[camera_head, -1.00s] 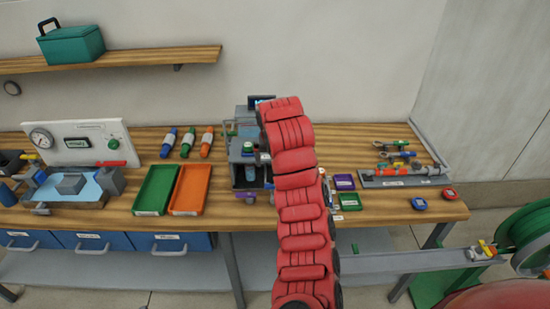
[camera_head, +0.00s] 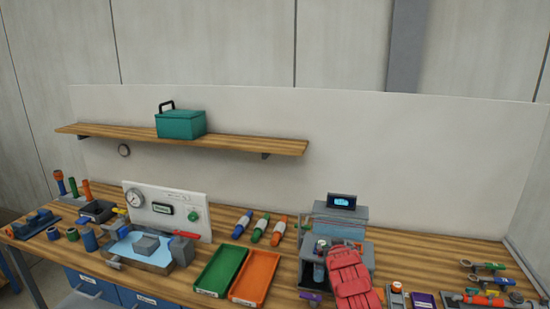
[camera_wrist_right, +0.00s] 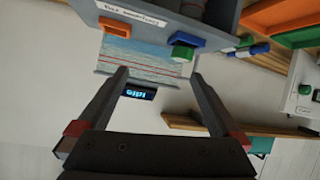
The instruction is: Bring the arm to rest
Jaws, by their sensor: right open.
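My right arm, red and segmented, comes up from the bottom edge of the head view and ends in front of the grey bench device (camera_head: 340,222). Its gripper is hidden in that view. In the right wrist view my right gripper (camera_wrist_right: 160,78) is open, with its two dark fingers apart and nothing held between them. Beyond the fingers are the device's striped panel, its lit display (camera_wrist_right: 138,93) and a green knob (camera_wrist_right: 182,52). I cannot tell whether a finger touches the device. My left gripper is not in view.
The wooden bench carries a green tray (camera_head: 220,270), an orange tray (camera_head: 256,277), a gauge panel (camera_head: 170,208) and a water basin (camera_head: 140,250). A teal box (camera_head: 181,124) stands on the wall shelf (camera_head: 230,143). Pipe parts (camera_head: 485,299) lie at the right. The wall above the device is clear.

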